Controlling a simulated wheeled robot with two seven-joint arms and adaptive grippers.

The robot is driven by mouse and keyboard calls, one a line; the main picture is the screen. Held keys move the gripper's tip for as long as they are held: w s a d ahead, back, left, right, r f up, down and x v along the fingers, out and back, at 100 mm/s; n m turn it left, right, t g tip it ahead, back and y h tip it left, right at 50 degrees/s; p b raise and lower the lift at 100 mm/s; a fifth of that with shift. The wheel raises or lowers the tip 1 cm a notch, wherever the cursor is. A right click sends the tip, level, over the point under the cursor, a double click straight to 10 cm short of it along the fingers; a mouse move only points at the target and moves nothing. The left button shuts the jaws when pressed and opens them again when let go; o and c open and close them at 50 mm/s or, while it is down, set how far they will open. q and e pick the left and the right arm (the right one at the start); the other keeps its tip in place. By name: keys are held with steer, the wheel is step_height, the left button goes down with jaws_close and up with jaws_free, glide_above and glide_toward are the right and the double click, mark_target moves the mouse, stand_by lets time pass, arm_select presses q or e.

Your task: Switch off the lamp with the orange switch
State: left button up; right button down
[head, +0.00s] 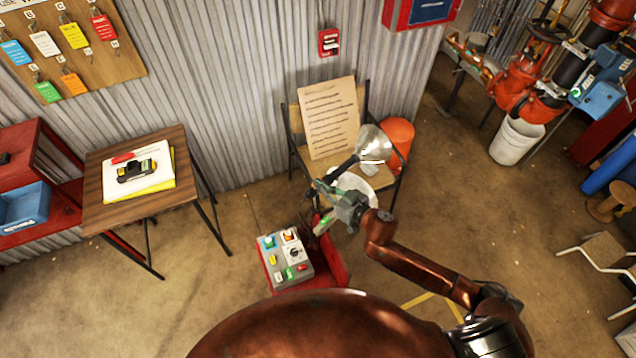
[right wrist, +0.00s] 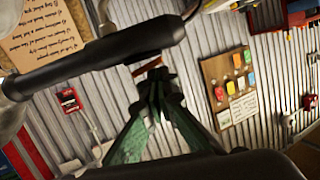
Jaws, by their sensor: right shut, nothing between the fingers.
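A lamp with a clear bell-shaped head (head: 372,143) and a black handle stands over the chair in the head view. Its black handle (right wrist: 100,60) crosses the upper right wrist view. An orange-brown strip (right wrist: 147,66) shows just under the handle; I cannot tell if it is the switch. My right gripper (head: 326,192), with green fingers, is shut and empty beside the lamp's handle end. In the right wrist view its fingertips (right wrist: 155,88) meet just below the strip; contact is unclear. A small orange control (head: 289,235) sits on a grey control box (head: 285,258). My left gripper is out of view.
A chair (head: 295,120) holding a printed sheet (head: 330,117) stands against the corrugated wall, with an orange bucket (head: 399,135) beside it. A small wooden table (head: 105,215) is at left. Red valves and pipes (head: 515,80) fill the upper right. Floor between is mostly clear.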

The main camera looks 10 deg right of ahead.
arm_select(q)
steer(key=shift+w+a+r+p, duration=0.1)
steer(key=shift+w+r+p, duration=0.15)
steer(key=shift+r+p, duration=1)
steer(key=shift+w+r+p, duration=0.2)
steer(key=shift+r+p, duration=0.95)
steer(key=shift+p, duration=0.05)
arm_select(e)
steer(key=s+d+r, duration=0.4)
steer(key=s+r, duration=0.2)
steer(key=s, duration=0.3)
steer(key=shift+r, duration=0.15)
steer(key=shift+a, duration=0.1)
